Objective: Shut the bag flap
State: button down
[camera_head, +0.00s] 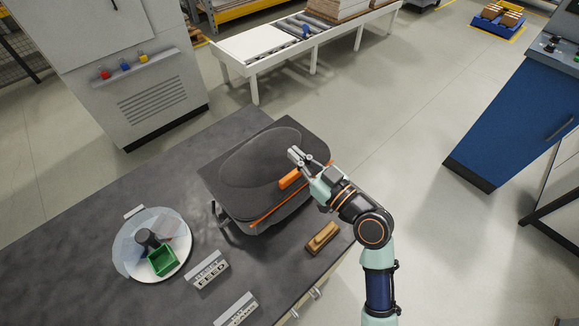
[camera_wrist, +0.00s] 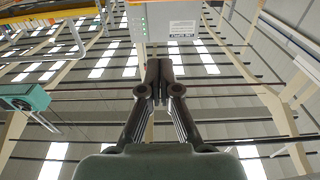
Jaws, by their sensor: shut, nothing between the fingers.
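The bag (camera_head: 245,160) is dark grey with orange trim and lies on the dark table. Its broad top panel, which looks like the flap, lies over the bag body. I cannot tell whether its edge is fully down. My gripper (camera_head: 293,154) is over the right part of the bag, close to an orange tab (camera_head: 290,179). I cannot tell whether it touches the bag. In the wrist view my gripper (camera_wrist: 158,68) has its fingers together with nothing between them. That view points up at the hall roof and does not show the bag.
A round plate (camera_head: 183,262) with a green box (camera_head: 162,260) and a dark cylinder stands to the left on the table (camera_head: 85,225). A wooden brush-like block (camera_head: 322,238) lies near the front edge. Label signs (camera_head: 208,270) stand nearby. A grey machine cabinet (camera_head: 150,90) is behind.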

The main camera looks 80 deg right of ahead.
notch_tip(320, 180, down, 7)
jog(key=s+a+t+h+b, duration=0.1)
jog(key=b, duration=0.9)
jog(key=shift+s+r+b, duration=0.2)
jog(key=shift+s+b, duration=0.15)
jog(key=shift+b, duration=0.05)
jog(key=shift+f, duration=0.2)
jog(key=shift+r, duration=0.1)
notch_tip(320, 180, up, 6)
jog(key=f+p, duration=0.1)
jog(key=p, duration=0.3)
jog(key=f+b+v, duration=0.1)
jog(key=b+v, duration=0.1)
jog(key=v, duration=0.8)
jog(key=shift+f+t, duration=0.3)
jog(key=shift+f, duration=0.1)
